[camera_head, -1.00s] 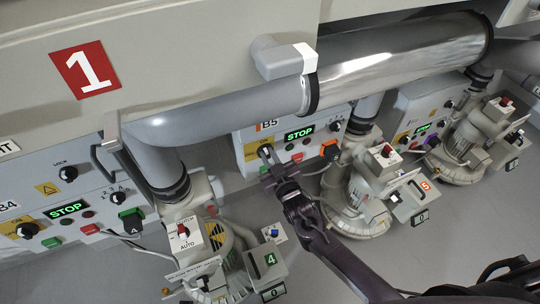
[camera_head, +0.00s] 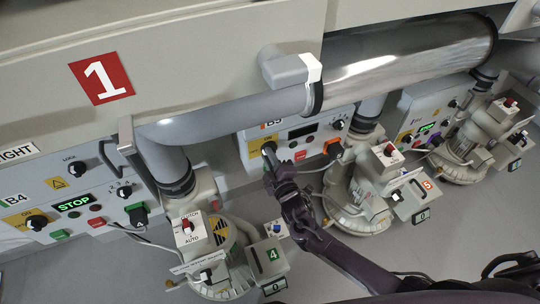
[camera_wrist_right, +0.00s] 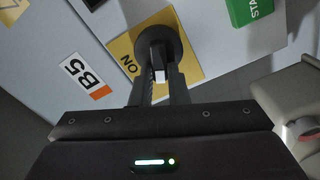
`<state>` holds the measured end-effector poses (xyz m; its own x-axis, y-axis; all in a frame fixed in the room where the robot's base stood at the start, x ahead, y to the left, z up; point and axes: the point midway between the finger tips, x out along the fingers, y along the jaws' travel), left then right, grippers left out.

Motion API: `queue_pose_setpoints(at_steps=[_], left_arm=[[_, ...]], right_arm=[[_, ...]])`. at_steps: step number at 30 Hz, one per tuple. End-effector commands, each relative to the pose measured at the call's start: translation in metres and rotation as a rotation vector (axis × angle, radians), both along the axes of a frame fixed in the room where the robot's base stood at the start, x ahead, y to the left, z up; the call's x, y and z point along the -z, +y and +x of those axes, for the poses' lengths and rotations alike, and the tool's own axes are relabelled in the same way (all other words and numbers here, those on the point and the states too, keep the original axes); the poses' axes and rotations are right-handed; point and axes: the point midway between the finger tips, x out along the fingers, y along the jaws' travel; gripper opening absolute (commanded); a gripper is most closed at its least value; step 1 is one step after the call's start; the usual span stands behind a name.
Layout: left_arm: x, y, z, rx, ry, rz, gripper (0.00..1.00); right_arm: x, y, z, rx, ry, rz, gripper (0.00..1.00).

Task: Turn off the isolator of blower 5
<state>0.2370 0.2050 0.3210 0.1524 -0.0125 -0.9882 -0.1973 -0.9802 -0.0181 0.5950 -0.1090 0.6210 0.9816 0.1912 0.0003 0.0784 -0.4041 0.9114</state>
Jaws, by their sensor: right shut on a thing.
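The blower 5 control panel (camera_head: 288,121) stands at centre in the head view, with a B5 label. It carries the black isolator knob (camera_head: 269,147) on a yellow plate. In the right wrist view the B5 label (camera_wrist_right: 85,77) and the round black knob (camera_wrist_right: 158,42) show, with ON readable on the yellow plate (camera_wrist_right: 123,52). My right gripper (camera_head: 271,160) is at the knob, and its fingers (camera_wrist_right: 158,78) are shut on the knob's handle, partly hiding it. The panel's display (camera_head: 303,131) is dark. My left gripper is not in view.
Blower 5 (camera_head: 360,181) with its orange 5 tag stands right of my right forearm. Blower 4 (camera_head: 215,240) stands in front at left. The B4 panel (camera_head: 90,182) shows a green STOP. A large pipe (camera_head: 400,65) runs above the B5 panel.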

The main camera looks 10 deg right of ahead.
Motion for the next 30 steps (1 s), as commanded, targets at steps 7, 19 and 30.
queue_pose_setpoints(at_steps=[7, 19, 30], left_arm=[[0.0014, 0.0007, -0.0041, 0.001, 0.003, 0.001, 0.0], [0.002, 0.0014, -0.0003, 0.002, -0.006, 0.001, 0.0], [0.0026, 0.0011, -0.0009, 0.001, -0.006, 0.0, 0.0]], right_arm=[[0.0034, 0.0015, -0.0004, -0.001, -0.039, -0.205, 0.0], [0.0075, 0.002, -0.0007, -0.002, -0.076, -0.398, 0.0], [0.0086, 0.0021, -0.0009, -0.002, -0.083, -0.434, 0.0]])
